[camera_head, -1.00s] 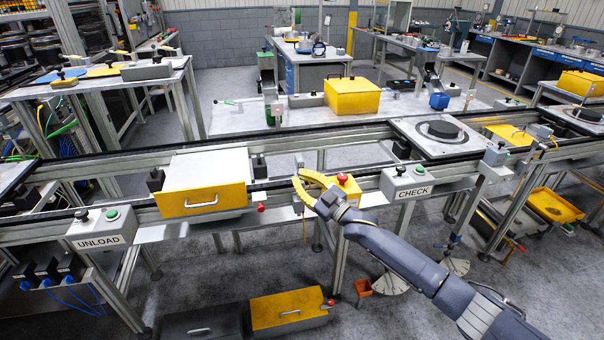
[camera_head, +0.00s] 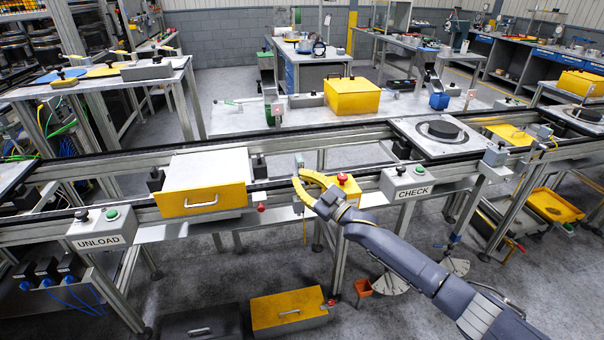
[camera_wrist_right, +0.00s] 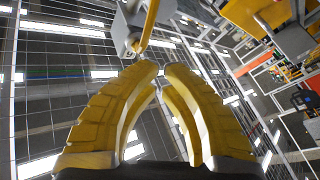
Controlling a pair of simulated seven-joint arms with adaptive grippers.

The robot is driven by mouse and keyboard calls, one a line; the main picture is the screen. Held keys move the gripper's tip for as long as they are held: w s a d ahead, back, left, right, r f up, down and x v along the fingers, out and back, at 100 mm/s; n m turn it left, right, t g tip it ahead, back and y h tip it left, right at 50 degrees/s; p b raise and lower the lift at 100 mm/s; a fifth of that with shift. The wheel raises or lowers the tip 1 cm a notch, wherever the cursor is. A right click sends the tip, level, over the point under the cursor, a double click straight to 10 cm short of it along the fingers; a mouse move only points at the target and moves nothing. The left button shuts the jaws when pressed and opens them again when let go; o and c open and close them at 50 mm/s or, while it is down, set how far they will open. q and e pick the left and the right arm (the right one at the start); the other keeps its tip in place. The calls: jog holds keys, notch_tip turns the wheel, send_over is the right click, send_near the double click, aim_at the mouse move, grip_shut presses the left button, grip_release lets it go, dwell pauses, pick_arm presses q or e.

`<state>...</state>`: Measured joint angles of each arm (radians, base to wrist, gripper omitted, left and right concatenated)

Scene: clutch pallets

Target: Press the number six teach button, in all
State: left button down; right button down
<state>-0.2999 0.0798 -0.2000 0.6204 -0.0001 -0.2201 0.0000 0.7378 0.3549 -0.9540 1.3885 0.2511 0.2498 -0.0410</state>
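No button with a readable number six shows. My right gripper (camera_head: 296,181) is at the front rail of the conveyor, between the yellow-fronted drawer box and the CHECK box. In the right wrist view my right gripper (camera_wrist_right: 161,70) has its yellow fingertips nearly together, with nothing seen held. A grey box with a yellow cable (camera_wrist_right: 130,28) lies beyond the tips; contact cannot be told. Just right of the fingers is a yellow box with a red button (camera_head: 342,179). The CHECK box (camera_head: 407,183) has a black and a green button. My left gripper is not in view.
The UNLOAD box (camera_head: 101,229) with two buttons is at the lower left. The yellow-fronted drawer box (camera_head: 202,184) sits on the conveyor left of my gripper. A plate with a black disc (camera_head: 441,131) is at the right. A yellow-topped case (camera_head: 287,308) lies on the floor.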

jog(key=shift+w+a, duration=0.2)
jog(key=shift+w, duration=0.7)
dwell(1.3)
jog(key=shift+s, duration=0.15)
jog(key=shift+s+d, duration=0.25)
jog(key=shift+s, duration=0.5)
jog(key=shift+s+d, duration=0.2)
jog(key=shift+s, duration=0.6)
jog(key=shift+s+d, duration=0.2)
jog(key=shift+s, duration=0.6)
jog(key=shift+s+d, duration=0.2)
jog(key=shift+s, duration=0.6)
